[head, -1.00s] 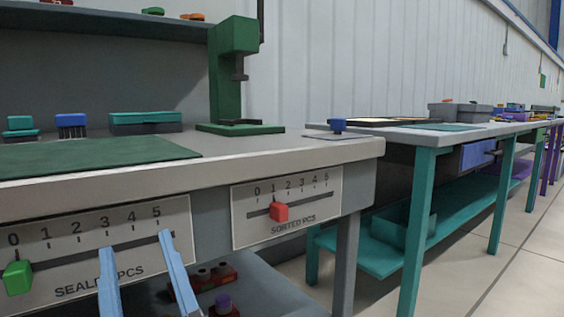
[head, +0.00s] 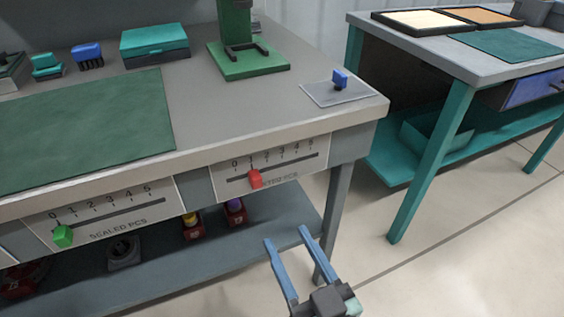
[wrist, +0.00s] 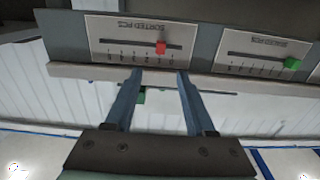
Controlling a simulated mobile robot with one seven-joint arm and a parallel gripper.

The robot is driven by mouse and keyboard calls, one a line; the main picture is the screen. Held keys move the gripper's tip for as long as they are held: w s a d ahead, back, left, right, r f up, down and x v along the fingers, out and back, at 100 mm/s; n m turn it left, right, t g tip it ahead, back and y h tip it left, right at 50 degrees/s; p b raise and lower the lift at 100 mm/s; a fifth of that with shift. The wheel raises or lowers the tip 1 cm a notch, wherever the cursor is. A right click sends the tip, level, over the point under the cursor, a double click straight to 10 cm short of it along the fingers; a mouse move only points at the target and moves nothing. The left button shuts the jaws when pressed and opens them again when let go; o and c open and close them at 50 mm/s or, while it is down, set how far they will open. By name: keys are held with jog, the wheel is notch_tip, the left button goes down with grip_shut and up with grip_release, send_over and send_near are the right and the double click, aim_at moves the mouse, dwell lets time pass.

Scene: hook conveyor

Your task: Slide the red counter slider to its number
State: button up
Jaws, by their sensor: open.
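The red slider (head: 254,178) sits on the slot of the SORTED PCS panel (head: 310,148) on the front of the workbench, just below the mark 1 of its 0 to 5 scale. My gripper (head: 286,236) is open and empty, in front of and below the panel in the head view, apart from the slider. In the wrist view the panel (wrist: 105,35) appears upside down. There the red slider (wrist: 160,48) shows beyond the gap between my open fingertips (wrist: 160,76).
A green slider (head: 63,236) sits at 0 on the SEALED PCS panel (head: 160,195) to the left. A lower shelf (head: 165,270) holds several small items. A blue-handled item (head: 339,79) stands on a grey pad on the benchtop.

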aim_at(258, 184)
jog(key=x, duration=1.3)
jog(key=shift+s+f, duration=0.1)
grip_shut()
dwell(1.0)
